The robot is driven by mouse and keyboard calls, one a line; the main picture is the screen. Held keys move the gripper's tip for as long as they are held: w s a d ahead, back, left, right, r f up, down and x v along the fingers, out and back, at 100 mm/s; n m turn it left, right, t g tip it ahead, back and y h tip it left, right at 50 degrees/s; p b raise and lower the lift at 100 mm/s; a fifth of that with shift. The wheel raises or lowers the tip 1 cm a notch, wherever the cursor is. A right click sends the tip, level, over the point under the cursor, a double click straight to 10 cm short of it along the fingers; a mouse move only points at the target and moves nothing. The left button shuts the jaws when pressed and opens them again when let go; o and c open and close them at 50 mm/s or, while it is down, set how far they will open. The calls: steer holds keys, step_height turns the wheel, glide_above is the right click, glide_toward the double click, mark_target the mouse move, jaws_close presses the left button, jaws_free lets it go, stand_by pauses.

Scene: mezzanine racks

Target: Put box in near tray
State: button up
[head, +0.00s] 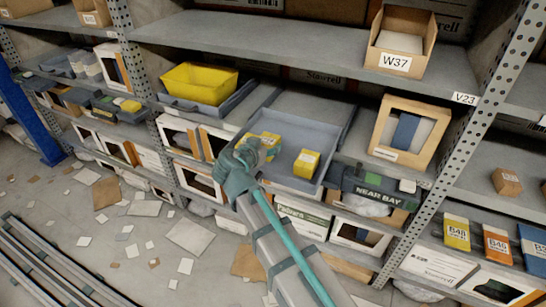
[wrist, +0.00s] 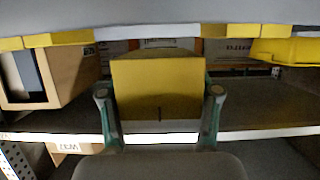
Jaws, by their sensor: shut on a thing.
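My gripper (head: 254,152) is in the middle of the head view, over the left part of a shallow grey-blue tray (head: 285,171). It is shut on a yellow box (head: 268,142), which the fingers partly hide in the head view. In the wrist view, the yellow box (wrist: 158,92) sits between the two fingers, its broad face towards the camera. I cannot tell whether it touches the tray floor. A second yellow box (head: 307,163) with a pale label is in the right part of the tray, apart from my gripper.
A yellow bin (head: 200,84) sits in a grey tray to the left. An open-fronted cardboard box (head: 408,131) stands to the right. A shelf with a W37 box (head: 400,40) runs above. A perforated upright (head: 455,127) stands right. Litter covers the floor.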

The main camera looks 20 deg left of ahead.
mark_target(273, 165)
steer(key=shift+w+d+f, duration=0.25)
steer(key=shift+d+f, duration=0.6)
steer(key=shift+f, duration=0.15)
steer(key=shift+w+d+f+p, duration=0.15)
steer(key=shift+f+p, duration=0.35)
steer(key=shift+f, duration=1.25)
steer(key=o, duration=1.2)
steer(key=shift+o, duration=0.2)
steer(key=shift+r, duration=0.1)
steer(key=b+v, duration=0.1)
steer(key=v, duration=1.1)
steer(key=shift+b, duration=0.3)
